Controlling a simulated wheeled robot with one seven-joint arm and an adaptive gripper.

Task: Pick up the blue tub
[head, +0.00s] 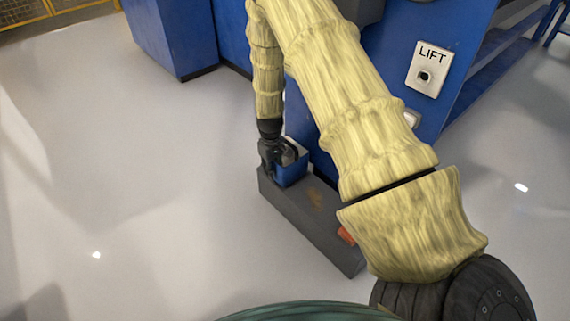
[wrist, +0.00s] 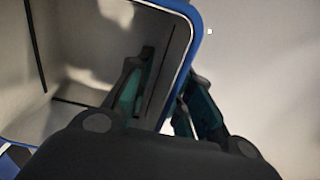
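The blue tub (head: 292,171) stands upright on the far end of a low grey platform. My gripper (head: 279,163) points down at the tub's left side. In the wrist view, the tub's blue rim (wrist: 203,30) and pale inside (wrist: 75,65) show close up. My gripper (wrist: 168,95) is astride the tub's wall, with one finger inside and the other outside. The fingers look open, with a gap between the inner finger and the wall. The outer fingertip is partly hidden behind the rim.
The grey platform (head: 320,232) also bears a small orange thing (head: 346,236), partly hidden by my arm. A blue cabinet with a LIFT panel (head: 430,69) stands close behind the tub. The pale floor (head: 150,190) at left is clear.

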